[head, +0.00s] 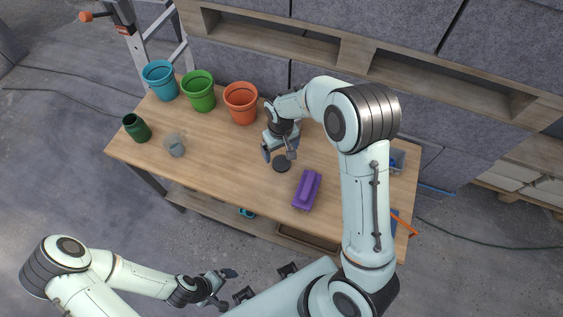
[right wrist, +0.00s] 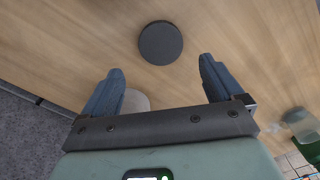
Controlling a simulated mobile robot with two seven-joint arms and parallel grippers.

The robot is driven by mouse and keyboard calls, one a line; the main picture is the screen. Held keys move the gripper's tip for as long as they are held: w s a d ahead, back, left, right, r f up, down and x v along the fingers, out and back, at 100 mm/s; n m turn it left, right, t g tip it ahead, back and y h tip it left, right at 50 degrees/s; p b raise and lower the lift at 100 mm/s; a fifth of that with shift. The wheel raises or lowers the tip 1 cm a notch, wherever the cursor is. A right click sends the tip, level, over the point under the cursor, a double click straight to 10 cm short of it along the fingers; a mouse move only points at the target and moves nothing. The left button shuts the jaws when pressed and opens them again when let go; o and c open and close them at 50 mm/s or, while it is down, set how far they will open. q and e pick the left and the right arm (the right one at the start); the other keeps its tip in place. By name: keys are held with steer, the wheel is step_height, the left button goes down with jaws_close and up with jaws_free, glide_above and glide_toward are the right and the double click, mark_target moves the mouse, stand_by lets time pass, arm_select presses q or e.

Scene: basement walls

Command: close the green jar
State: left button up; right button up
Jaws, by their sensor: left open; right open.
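The green jar (head: 137,128) stands upright at the left end of the wooden table; whether its mouth is open is hard to tell. A dark round lid (head: 281,163) lies flat near the table's middle. It also shows in the right wrist view (right wrist: 160,43), just beyond the fingertips and centred between them. My right gripper (head: 279,154) is open and empty above the table beside this lid. In the right wrist view its fingers (right wrist: 160,66) are spread apart. My left gripper (head: 228,288) is open and empty, off the table's front edge.
A clear glass jar (head: 174,145) stands beside the green jar. Blue (head: 160,80), green (head: 198,91) and orange (head: 241,103) pots line the back edge. A purple object (head: 307,190) lies right of the lid.

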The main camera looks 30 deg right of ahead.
mark_target(281, 161)
steer(key=f, duration=0.5)
steer(key=shift+s+a+f, duration=0.1)
steer(key=shift+s+a, duration=0.05)
steer(key=shift+s, duration=0.1)
arm_select(q)
steer(key=shift+r, duration=0.1)
arm_select(e)
steer(key=c, duration=1.2)
arm_select(q)
steer(key=shift+w+r+p, duration=0.7)
steer(key=shift+w+r, duration=0.05)
steer(key=shift+r, duration=0.1)
arm_select(e)
step_height(281, 161, up, 20)
